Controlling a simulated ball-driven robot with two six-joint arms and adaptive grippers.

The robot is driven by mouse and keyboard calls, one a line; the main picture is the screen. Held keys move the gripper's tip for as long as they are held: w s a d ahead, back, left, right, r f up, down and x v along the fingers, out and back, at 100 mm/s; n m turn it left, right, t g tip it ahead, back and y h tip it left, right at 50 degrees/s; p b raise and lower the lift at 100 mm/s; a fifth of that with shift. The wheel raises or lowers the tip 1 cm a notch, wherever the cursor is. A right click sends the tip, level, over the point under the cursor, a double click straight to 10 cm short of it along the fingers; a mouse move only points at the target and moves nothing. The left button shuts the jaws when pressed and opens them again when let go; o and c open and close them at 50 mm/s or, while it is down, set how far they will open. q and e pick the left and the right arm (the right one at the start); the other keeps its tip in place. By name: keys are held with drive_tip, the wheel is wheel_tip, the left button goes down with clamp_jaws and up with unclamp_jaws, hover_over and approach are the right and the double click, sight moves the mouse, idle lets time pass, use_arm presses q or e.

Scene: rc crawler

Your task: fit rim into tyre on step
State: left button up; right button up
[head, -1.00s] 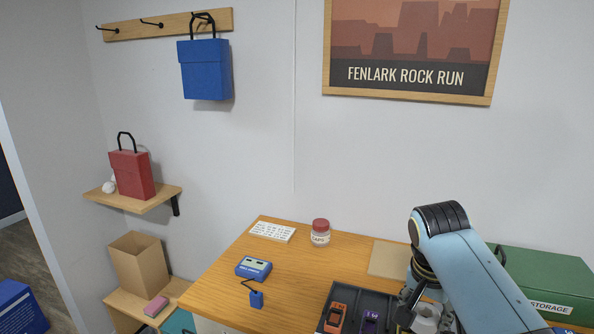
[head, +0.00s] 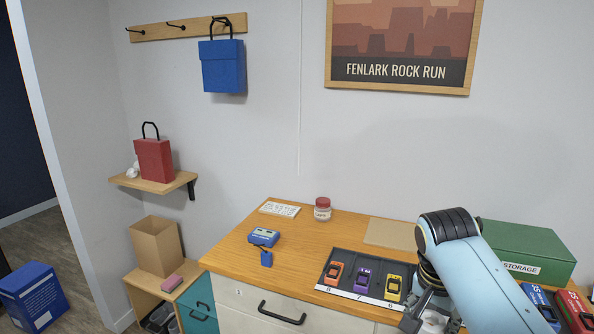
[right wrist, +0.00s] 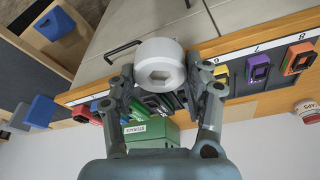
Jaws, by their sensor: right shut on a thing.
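My right gripper (head: 424,318) is low in the head view, in front of the workbench edge. The right wrist view shows its fingers (right wrist: 160,92) shut on a white round rim (right wrist: 152,53). The rim has a hexagonal recess in the face turned to the camera. In the head view the rim (head: 433,321) shows only as a pale patch, partly covered by the gripper. I cannot make out a tyre or a step in either view. My left gripper is not in view.
The wooden workbench (head: 350,224) carries a grey tray with several numbered coloured pieces (head: 335,272), a blue device (head: 264,236), a jar (head: 322,209) and a green storage box (head: 527,250). Drawers (head: 270,300) sit below. A low shelf holds a cardboard box (head: 156,246). Floor at left is partly clear.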

use_arm(q)
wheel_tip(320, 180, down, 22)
drive_tip(key=b, duration=2.1)
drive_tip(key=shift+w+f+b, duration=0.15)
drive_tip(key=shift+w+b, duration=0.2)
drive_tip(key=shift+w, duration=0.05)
